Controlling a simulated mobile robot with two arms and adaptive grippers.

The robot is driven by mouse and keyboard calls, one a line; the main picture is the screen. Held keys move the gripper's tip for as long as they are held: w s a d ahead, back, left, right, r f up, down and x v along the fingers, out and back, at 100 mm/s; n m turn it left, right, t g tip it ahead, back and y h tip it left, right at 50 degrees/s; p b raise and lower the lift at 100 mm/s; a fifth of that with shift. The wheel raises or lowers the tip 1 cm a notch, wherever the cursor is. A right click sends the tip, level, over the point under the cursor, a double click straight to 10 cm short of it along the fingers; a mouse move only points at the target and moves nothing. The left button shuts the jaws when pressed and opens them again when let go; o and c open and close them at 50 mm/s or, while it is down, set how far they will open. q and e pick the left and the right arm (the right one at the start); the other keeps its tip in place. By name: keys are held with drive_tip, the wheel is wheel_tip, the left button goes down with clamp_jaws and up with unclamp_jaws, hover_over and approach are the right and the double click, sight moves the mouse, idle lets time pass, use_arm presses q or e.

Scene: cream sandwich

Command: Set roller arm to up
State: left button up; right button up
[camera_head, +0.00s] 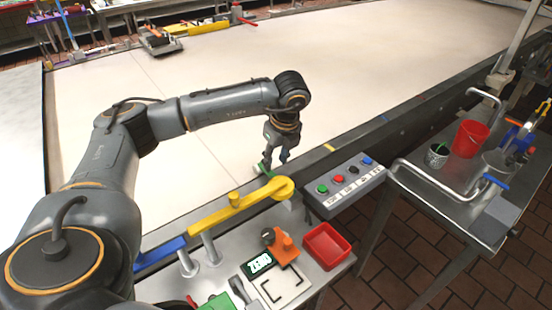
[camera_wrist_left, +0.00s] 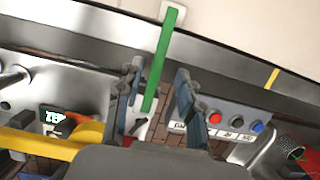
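A green bar (camera_wrist_left: 161,60) with a pale plate at its far end runs between my left fingers in the wrist view. Its green part shows small beside the gripper in the head view (camera_head: 266,170). A long yellow arm (camera_head: 240,204) with a blue end section lies roughly level along the belt edge. Its yellow part also shows at the lower left of the wrist view (camera_wrist_left: 45,145). I cannot tell which of these is the roller arm. My left gripper (camera_head: 275,164) points down above the belt edge, fingers apart with a gap to the bar (camera_wrist_left: 155,95). My right gripper is not in view.
A button panel (camera_head: 345,186) stands right of the gripper. A red tray (camera_head: 327,246) and a scale display (camera_head: 259,263) sit on the near metal table. A red bucket (camera_head: 470,138) is on the right-hand table. The wide pale belt (camera_head: 380,70) beyond is mostly clear.

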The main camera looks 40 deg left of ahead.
use_arm(q)
drive_tip(key=v, duration=1.1)
drive_tip(key=shift+d+r, duration=0.15)
drive_tip(key=shift+r, duration=0.25)
drive_tip(key=shift+f, duration=0.1)
